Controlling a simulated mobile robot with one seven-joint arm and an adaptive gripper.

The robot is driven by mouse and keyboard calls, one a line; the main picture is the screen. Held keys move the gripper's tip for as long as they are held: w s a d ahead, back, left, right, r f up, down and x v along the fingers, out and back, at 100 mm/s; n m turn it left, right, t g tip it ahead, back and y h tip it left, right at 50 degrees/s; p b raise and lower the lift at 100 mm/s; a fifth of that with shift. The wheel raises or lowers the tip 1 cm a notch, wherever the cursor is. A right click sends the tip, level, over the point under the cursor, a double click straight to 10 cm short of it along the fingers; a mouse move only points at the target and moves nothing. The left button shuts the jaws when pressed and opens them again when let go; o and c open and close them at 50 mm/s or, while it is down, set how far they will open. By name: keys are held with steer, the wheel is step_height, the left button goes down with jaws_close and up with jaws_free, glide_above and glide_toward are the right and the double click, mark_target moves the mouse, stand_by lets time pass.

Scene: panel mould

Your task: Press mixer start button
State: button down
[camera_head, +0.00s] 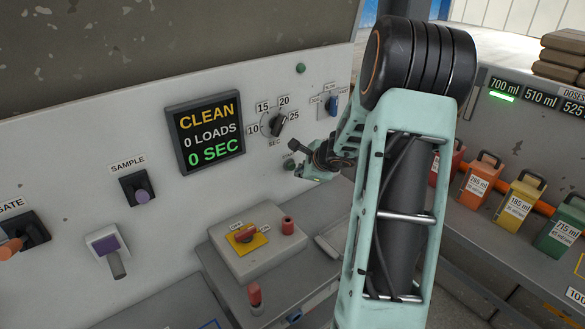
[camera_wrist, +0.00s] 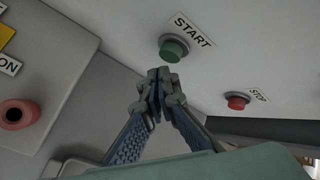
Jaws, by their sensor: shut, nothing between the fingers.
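The green start button (camera_wrist: 174,48) sits in a dark ring on the pale panel, under a START label (camera_wrist: 194,29) in the wrist view. My gripper (camera_wrist: 160,76) is shut and empty, its fingertips just below the green button in that view. I cannot tell whether the tips touch it. In the head view my gripper (camera_head: 296,148) is close to the panel, below the timer dial, and a green button (camera_head: 289,164) shows just beside its tips. A red stop button (camera_wrist: 237,101) with a STOP label is to the right in the wrist view.
A display (camera_head: 206,133) reads CLEAN, 0 LOADS, 0 SEC. A timer dial (camera_head: 278,124) and a blue selector (camera_head: 332,105) are above my gripper. Coloured dose containers (camera_head: 480,179) are at right.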

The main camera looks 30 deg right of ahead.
steer(key=shift+w, duration=0.1)
stand_by(0.3)
steer(key=shift+w, duration=0.35)
